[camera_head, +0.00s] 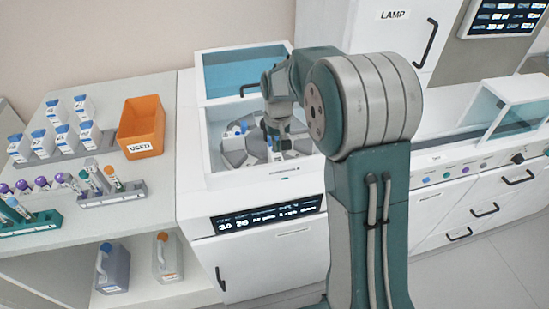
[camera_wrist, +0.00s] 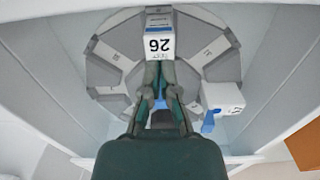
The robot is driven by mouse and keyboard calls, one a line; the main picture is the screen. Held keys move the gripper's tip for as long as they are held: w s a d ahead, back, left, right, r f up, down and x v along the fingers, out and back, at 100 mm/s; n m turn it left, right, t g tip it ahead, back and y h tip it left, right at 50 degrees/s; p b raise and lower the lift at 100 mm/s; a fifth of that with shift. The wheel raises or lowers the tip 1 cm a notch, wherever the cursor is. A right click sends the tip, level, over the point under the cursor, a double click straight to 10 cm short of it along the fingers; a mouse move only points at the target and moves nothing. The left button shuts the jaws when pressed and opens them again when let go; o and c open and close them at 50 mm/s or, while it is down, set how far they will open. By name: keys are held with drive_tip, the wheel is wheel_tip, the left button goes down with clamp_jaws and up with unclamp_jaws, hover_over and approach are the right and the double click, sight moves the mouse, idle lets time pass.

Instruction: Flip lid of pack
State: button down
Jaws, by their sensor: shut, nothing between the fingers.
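My gripper (camera_wrist: 156,70) is shut and empty, with its fingertips together at the near edge of a white pack (camera_wrist: 157,47) labelled 26, which reads upside down in the wrist view. Whether they touch it I cannot tell. A grey and blue part shows behind its white face. The pack sits in a slot of the grey carousel (camera_wrist: 112,52). A second white pack (camera_wrist: 226,95) with a blue flap sits at the carousel's right. In the head view my gripper (camera_head: 275,140) is down inside the open analyser (camera_head: 212,165), hiding part of the carousel (camera_head: 232,152).
The analyser's blue-tinted cover (camera_head: 245,70) stands raised behind the carousel, and white walls surround the well. On the left bench are an orange bin (camera_head: 141,125) marked USED, several blue-capped bottles (camera_head: 62,138) and tube racks (camera_head: 112,194).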

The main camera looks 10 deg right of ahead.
sight(277, 158)
drive_tip(key=shift+f, duration=1.65)
idle(0.4)
drive_tip(key=shift+r, duration=0.1)
drive_tip(key=shift+r, duration=2.7)
drive_tip(key=w, duration=0.9)
drive_tip(key=shift+w, duration=0.1)
drive_tip(key=shift+f, duration=0.1)
drive_tip(key=shift+f, duration=1.8)
